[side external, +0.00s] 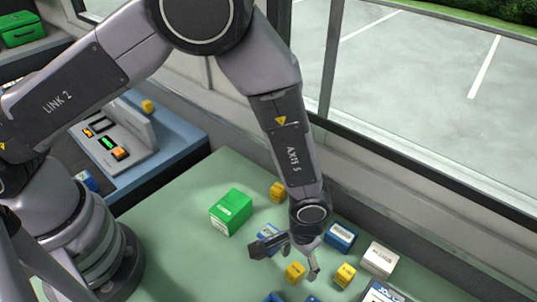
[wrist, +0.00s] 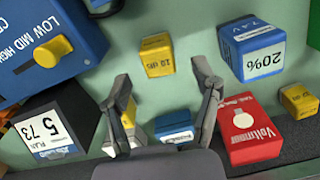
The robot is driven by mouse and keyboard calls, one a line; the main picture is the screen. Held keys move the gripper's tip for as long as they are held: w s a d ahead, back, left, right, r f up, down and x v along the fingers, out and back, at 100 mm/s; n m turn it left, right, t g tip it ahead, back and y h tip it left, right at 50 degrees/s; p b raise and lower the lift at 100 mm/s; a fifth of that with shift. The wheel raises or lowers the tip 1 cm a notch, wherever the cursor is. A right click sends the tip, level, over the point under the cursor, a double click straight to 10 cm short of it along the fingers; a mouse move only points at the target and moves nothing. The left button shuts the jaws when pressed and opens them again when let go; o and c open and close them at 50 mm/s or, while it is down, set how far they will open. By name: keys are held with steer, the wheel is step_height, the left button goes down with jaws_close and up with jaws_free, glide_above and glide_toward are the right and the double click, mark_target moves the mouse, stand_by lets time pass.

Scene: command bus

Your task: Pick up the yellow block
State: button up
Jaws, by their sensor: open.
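Several small yellow blocks lie on the green table. In the side view one (side external: 294,271) is below my gripper (side external: 289,262), one (side external: 345,275) is to its right, and one (side external: 278,191) is farther back, near a green box. In the wrist view a labelled yellow block (wrist: 157,56) shows in the gap between the fingertips of my gripper (wrist: 161,78), a little ahead of them. Another yellow block (wrist: 299,101) is at the right edge, and a yellow piece is partly hidden by the left finger. My gripper is open with nothing between its fingers.
In the wrist view a blue box with a yellow knob (wrist: 55,30), a blue "20%" block (wrist: 250,45), a red voltmeter (wrist: 250,130) and a dark labelled box (wrist: 45,132) surround the gripper. In the side view a green box (side external: 231,212) and a white block (side external: 379,259) stand nearby.

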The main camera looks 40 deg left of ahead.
mark_target(298, 268)
steer(key=shift+s+f, duration=0.1)
steer(key=shift+f, duration=1.45)
jaws_close()
steer(key=shift+r, duration=0.1)
